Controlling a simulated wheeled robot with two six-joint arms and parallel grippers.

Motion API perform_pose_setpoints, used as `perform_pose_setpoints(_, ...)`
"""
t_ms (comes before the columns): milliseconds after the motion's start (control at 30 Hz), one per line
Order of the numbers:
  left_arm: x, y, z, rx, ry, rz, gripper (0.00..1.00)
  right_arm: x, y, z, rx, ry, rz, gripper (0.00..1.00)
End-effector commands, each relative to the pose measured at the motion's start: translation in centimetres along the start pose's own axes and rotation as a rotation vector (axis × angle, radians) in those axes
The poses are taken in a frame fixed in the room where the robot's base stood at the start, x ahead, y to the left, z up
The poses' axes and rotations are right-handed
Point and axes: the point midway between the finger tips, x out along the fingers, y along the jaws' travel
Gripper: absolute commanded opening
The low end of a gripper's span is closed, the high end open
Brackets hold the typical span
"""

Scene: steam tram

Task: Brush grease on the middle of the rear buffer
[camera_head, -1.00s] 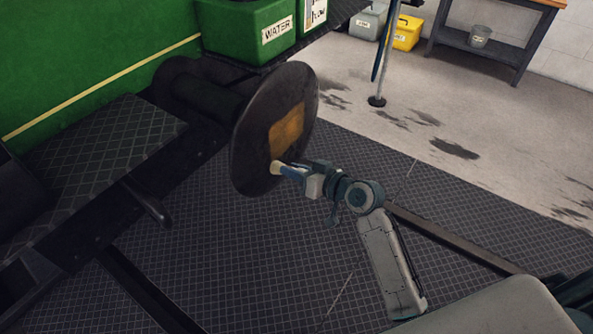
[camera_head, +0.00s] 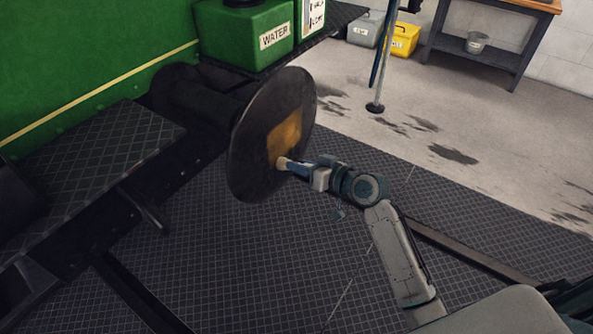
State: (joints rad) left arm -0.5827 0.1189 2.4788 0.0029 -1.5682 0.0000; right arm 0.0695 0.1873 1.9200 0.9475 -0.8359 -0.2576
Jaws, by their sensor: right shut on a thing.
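The rear buffer (camera_head: 248,160) is a dark round disc on a thick stem at the back of the green tram. A yellow-brown grease patch (camera_head: 287,132) covers the middle of its face. My right gripper (camera_head: 308,170) is shut on a brush (camera_head: 292,166) with a blue handle and a pale tip. The brush tip is at the lower edge of the grease patch and looks to be at the disc's face; I cannot tell how firmly it touches. My left gripper is not in view.
A dark treaded step (camera_head: 95,150) and a lever (camera_head: 145,212) are left of the buffer. A green water box (camera_head: 245,35) stands behind it. A pole (camera_head: 384,60) rises from the floor, with a workbench (camera_head: 490,50) farther back. The floor at right is mostly open.

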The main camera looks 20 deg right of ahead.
Motion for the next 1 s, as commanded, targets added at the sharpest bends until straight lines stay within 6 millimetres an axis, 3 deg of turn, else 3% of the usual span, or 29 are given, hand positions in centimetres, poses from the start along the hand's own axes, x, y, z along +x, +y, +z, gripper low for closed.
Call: perform_pose_setpoints(1000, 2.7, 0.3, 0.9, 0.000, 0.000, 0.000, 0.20, 0.6, 6.1, -2.7, -0.002, 0.000, 0.001, 0.00)
